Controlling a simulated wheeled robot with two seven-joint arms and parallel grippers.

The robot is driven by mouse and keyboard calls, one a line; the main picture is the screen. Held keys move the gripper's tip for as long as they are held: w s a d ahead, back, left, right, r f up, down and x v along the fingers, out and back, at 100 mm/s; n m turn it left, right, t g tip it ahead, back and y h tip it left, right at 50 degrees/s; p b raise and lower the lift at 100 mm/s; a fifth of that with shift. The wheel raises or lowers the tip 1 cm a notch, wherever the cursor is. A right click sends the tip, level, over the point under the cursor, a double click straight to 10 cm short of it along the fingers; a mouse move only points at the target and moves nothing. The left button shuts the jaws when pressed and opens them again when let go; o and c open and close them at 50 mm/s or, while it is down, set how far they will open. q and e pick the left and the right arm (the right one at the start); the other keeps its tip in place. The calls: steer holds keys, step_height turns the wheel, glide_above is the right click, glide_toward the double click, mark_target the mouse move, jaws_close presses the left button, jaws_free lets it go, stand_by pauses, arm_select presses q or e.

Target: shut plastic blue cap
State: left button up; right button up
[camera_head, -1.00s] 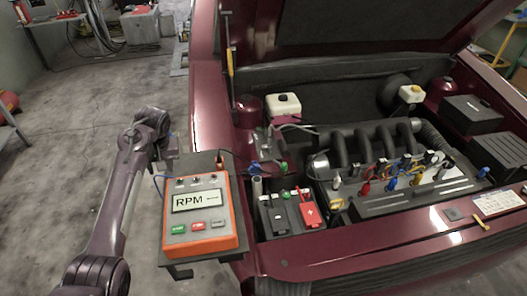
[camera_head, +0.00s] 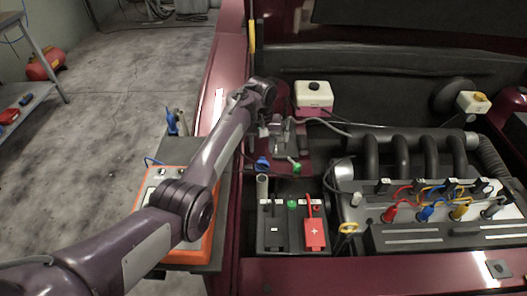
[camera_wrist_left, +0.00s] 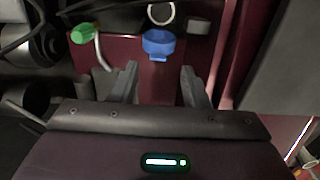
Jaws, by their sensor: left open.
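The blue plastic cap (camera_head: 262,163) sits at the top of a grey upright pipe (camera_head: 262,187) beside the battery. In the left wrist view, the blue cap (camera_wrist_left: 159,44) is ahead of my fingertips and roughly between them, with a pale round ring (camera_wrist_left: 162,13) just beyond it. The cap looks raised off the ring, though its hinge is not clear. My left gripper (camera_wrist_left: 160,80) is open and empty, apart from the cap. In the head view, my left arm reaches over the RPM box to the fender side of the engine bay. My right gripper is not in view.
A green cap (camera_wrist_left: 84,33) on a bent pale tube is close to the left finger. My arm partly hides the orange RPM box (camera_head: 182,254).

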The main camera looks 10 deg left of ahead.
mark_target(262, 166)
arm_select(q)
steer(key=shift+w+d+f, duration=0.1)
steer(key=shift+w+f, duration=0.05)
steer(key=shift+f, duration=1.8)
jaws_close()
